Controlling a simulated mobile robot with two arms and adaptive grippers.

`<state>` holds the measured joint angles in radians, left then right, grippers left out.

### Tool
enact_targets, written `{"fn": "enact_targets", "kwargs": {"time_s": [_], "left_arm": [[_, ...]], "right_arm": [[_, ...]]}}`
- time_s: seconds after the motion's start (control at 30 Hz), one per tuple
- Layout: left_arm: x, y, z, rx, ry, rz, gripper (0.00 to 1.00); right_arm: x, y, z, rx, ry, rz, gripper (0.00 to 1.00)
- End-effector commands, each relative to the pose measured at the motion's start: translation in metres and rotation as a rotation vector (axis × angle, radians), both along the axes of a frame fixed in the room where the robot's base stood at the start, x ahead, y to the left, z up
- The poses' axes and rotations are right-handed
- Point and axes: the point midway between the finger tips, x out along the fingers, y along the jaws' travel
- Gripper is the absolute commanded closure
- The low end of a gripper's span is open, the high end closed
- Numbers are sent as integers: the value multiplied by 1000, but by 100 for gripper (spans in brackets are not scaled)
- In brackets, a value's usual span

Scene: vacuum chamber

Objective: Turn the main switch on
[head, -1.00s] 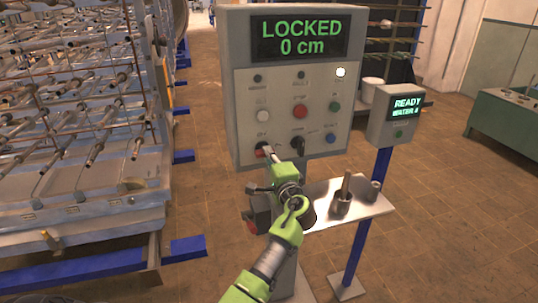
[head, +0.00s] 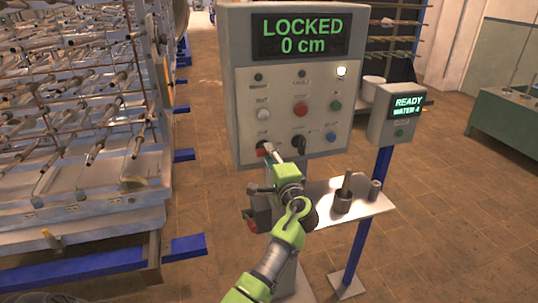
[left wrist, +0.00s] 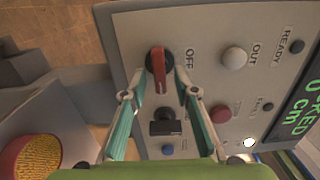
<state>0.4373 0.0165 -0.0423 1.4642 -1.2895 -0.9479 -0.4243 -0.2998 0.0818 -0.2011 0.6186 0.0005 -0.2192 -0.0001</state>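The main switch looks to be the red rotary knob on a dark round base (left wrist: 158,62), beside the word OFF in the left wrist view. In the head view the red switch (head: 262,149) is at the lower left of the grey control panel (head: 240,105), partly covered by my gripper. My left gripper (left wrist: 161,76) is open, with one fingertip on each side of the red knob's lower end. I cannot tell whether the fingers touch it. In the head view the left gripper (head: 269,151) reaches up to the panel. My right gripper is not in view.
The panel display (head: 300,37) reads LOCKED, 0 cm. A black knob (left wrist: 166,122) and several buttons sit close to the switch. A red round button (head: 252,226) is below the panel. A small shelf (head: 365,207) and a READY box (head: 392,120) stand at right.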

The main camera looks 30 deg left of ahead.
Motion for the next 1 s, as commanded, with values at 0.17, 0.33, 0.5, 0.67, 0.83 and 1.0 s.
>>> {"fn": "enact_targets", "kwargs": {"time_s": [0.17, 0.33, 0.5, 0.67, 0.83, 1.0], "left_arm": [[-23, -27, -2, -2, 1, -3, 72], [-46, -55, -1, -2, 1, -2, 72], [-63, -74, -1, -1, 1, -1, 72], [-71, -81, 0, 1, 1, 2, 72], [-72, -82, 0, 1, 0, 1, 72], [-71, -82, 0, 1, 0, 1, 72]], "right_arm": [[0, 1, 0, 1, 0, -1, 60], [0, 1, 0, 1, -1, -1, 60], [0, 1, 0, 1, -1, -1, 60], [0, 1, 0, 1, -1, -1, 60], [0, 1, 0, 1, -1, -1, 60], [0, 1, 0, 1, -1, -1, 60]]}}
